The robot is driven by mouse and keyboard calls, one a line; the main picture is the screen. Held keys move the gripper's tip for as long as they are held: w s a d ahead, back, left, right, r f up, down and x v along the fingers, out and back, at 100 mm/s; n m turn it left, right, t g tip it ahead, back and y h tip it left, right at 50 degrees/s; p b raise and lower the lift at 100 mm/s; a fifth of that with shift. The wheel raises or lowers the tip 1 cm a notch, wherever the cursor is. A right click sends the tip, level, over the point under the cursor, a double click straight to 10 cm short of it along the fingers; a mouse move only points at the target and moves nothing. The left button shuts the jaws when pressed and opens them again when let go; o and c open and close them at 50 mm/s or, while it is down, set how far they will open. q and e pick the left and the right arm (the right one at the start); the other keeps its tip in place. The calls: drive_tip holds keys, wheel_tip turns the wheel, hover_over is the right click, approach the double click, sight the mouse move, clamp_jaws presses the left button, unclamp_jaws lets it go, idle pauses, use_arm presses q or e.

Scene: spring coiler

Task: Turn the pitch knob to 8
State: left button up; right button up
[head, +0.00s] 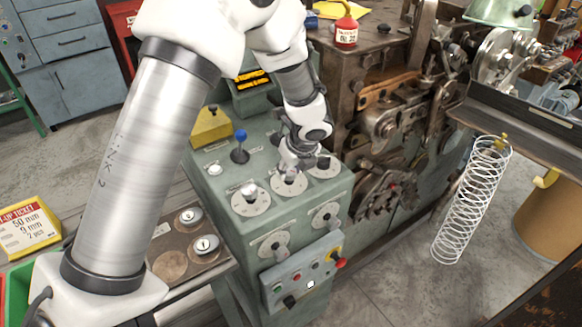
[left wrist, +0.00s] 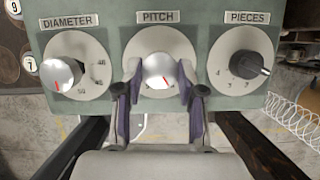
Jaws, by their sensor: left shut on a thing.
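The pitch knob (left wrist: 157,70) is silver with a red pointer line. It sits on a white dial (left wrist: 141,45) under the PITCH label (left wrist: 158,17), between the DIAMETER and PIECES dials. My left gripper (left wrist: 158,84) is shut on the knob, one finger on each side. The red line points down and slightly right. The numbers near it are too small and partly covered, so I cannot read the setting. In the head view my left gripper (head: 291,165) reaches down onto the pitch dial (head: 290,187) and hides most of the knob. My right gripper is not in view.
The diameter knob (left wrist: 61,74) is close on the left, and the pieces knob (left wrist: 249,64) is on the right. A blue-topped lever (head: 240,143) stands behind the dials. Lower switches (head: 274,249) and a red button (head: 340,263) are on the front. A ticket (head: 28,228) reads 50 mm, 9 mm.

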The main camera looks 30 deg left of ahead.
use_arm(q)
drive_tip(key=o, duration=1.1)
drive_tip(key=shift+o, duration=0.2)
drive_tip(key=shift+w+a+f, duration=0.1)
drive_tip(key=shift+a+f, duration=0.05)
drive_tip(key=shift+a, duration=0.1)
drive_tip(key=v, duration=1.2)
drive_tip(key=shift+a, duration=0.15)
